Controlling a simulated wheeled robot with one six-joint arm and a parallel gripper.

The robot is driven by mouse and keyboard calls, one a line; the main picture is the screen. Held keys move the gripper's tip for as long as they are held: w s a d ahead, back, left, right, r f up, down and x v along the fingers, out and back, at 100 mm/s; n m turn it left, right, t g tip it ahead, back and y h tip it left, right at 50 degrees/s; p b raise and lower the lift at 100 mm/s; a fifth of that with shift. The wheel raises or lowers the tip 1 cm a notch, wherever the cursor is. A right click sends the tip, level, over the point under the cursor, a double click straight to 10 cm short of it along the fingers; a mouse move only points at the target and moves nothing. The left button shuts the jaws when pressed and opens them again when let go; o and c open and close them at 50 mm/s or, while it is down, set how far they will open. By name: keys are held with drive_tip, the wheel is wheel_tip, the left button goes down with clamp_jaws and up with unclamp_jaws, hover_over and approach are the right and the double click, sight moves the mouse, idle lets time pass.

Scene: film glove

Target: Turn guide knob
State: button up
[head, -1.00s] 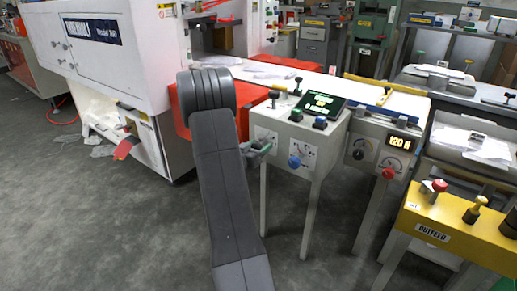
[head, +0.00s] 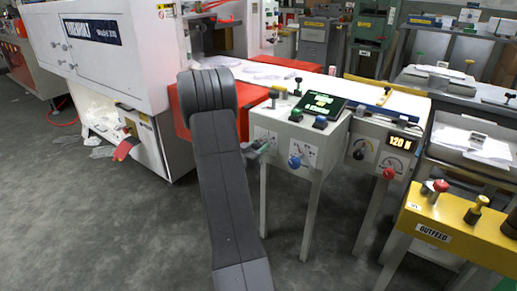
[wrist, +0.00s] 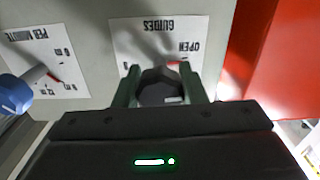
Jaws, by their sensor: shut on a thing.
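The guide knob (wrist: 160,87) is dark and faceted, on a white label marked "GUIDES" and "OPEN" (wrist: 172,38) in the wrist view. My gripper (wrist: 165,84) has its two green fingers on either side of the knob and is shut on it. A small red mark shows beside the knob on the label. In the head view my gripper (head: 262,147) is at the left part of the grey control box (head: 292,172), and my arm hides part of the knob's side.
A blue knob on a "PER MINUTE" dial (wrist: 15,93) is left of my gripper in the wrist view. A red panel (wrist: 275,55) is at the right. In the head view, a red knob (head: 389,173), a display reading 120 (head: 403,143) and a yellow outfeed unit (head: 455,215) are farther right.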

drive_tip(key=m+b, duration=0.2)
drive_tip(key=m, duration=0.1)
drive_tip(key=shift+f, duration=0.2)
drive_tip(key=m+b, duration=0.3)
drive_tip(key=m, duration=0.2)
drive_tip(key=shift+b, duration=0.3)
drive_tip(key=m+b, duration=0.2)
drive_tip(key=m, duration=0.1)
drive_tip(key=shift+m, duration=0.3)
drive_tip(key=m+b, duration=0.1)
drive_tip(key=m, duration=0.1)
drive_tip(key=shift+r+m, duration=0.1)
drive_tip(key=shift+m, duration=0.2)
drive_tip(key=m, duration=0.3)
drive_tip(key=shift+m, duration=0.3)
drive_tip(key=m, duration=0.3)
drive_tip(key=shift+m, duration=0.3)
drive_tip(key=m, duration=0.4)
drive_tip(key=shift+m, duration=1.9)
